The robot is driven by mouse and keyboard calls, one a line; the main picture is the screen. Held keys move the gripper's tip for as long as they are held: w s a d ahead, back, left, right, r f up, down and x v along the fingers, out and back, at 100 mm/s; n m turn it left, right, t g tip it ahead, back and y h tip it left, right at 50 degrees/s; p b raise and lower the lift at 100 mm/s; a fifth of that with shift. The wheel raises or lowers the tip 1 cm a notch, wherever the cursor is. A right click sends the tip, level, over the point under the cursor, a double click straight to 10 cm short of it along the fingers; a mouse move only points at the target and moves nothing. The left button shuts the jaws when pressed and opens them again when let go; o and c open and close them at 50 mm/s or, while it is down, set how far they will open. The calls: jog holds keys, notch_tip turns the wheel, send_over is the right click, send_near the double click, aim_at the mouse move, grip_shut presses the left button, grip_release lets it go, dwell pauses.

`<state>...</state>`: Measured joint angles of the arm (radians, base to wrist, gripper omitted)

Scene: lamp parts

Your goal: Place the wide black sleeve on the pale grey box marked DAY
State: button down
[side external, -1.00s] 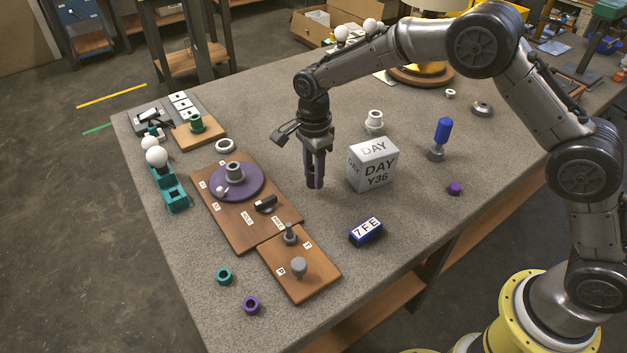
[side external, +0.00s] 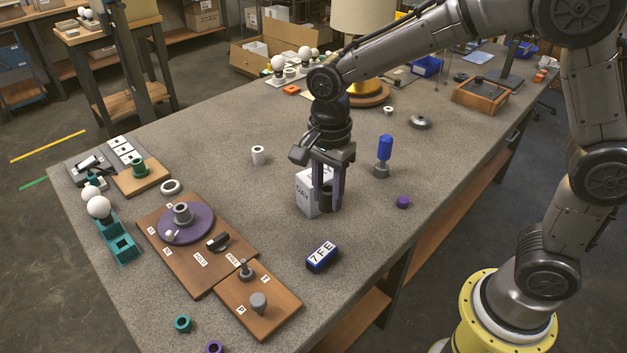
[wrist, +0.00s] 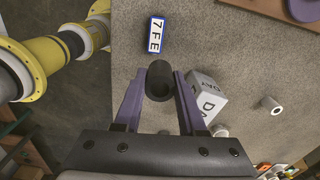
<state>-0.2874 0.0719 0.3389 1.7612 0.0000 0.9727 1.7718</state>
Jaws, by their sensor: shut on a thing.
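The wide black sleeve (wrist: 160,80) is between the fingers of my gripper (wrist: 156,84) in the wrist view, its open end facing the camera. In the side view my gripper (side external: 328,203) points down, shut on the sleeve (side external: 326,197). The pale grey box marked DAY (side external: 305,196) stands on the table, its right part and much of its top hidden by my gripper. In the wrist view the box (wrist: 207,97) is just right of the right finger, so the sleeve is beside it. I cannot tell whether the finger touches the box.
A blue 7FE block (side external: 321,256) lies in front. A white cylinder (side external: 258,155) stands to the left. Brown boards (side external: 200,255) with fittings fill the left; bare table lies between.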

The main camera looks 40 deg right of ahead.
jog(key=s+d+r, duration=0.3)
jog(key=d+r, duration=0.7)
send_near(304, 188)
jog(key=shift+n, duration=0.4)
jog(key=d, duration=0.1)
jog(key=s+d, duration=0.1)
jog(key=d, duration=0.3)
jog(key=shift+s+d, duration=0.1)
jog(key=shift+s, duration=0.15)
jog(key=shift+w+f, duration=0.55)
jog(key=shift+f, duration=0.05)
jog(key=shift+w+f, duration=0.1)
jog(key=shift+f, duration=1.55)
jog(key=shift+f, duration=0.15)
jog(key=shift+c, duration=2.4)
grip_release()
